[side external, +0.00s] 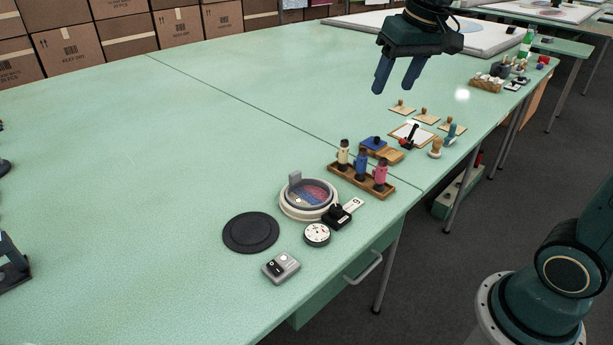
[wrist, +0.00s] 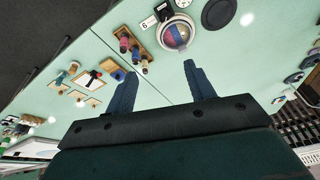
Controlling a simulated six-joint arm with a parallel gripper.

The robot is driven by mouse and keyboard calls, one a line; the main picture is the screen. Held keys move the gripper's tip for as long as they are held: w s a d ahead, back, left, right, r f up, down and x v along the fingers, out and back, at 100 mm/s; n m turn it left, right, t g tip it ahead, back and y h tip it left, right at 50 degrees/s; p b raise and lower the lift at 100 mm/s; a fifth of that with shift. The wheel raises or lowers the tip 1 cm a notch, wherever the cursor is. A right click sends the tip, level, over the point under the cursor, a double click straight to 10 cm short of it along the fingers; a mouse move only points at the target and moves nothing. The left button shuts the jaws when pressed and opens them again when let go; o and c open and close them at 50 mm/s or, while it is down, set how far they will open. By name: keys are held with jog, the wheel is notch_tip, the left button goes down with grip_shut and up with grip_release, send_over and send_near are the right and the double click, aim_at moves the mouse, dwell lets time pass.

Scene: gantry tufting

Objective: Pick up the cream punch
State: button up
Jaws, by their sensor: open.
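The cream punch (side external: 343,153) stands upright at the left end of a wooden rack (side external: 371,187), beside a blue punch (side external: 361,163) and a pink punch (side external: 380,174). All have dark tops. The fingers also show in the wrist view (wrist: 160,69).
A round dish with red and blue filling (side external: 307,196), a black disc (side external: 250,232), a white dial (side external: 317,234) and a grey switch box (side external: 281,267) lie in front of the rack. Wooden stamps and a clipboard (side external: 413,133) lie behind it.

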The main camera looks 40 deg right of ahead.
jog(key=w+d+f+m+g, duration=0.15)
jog(key=w+d, duration=0.25)
jog(key=w, duration=0.4)
jog(key=m+g, duration=0.2)
jog(key=m, duration=0.2)
send_over(344, 146)
notch_tip(344, 146, down, 17)
jog(key=shift+d, duration=0.3)
jog(key=shift+f, duration=0.15)
notch_tip(344, 146, down, 8)
jog(key=shift+f, duration=0.2)
jog(key=shift+w+d+f, duration=0.1)
jog(key=shift+w+f, duration=0.05)
jog(key=shift+f, duration=1.15)
jog(key=shift+w+f, duration=0.1)
jog(key=shift+f, duration=1.2)
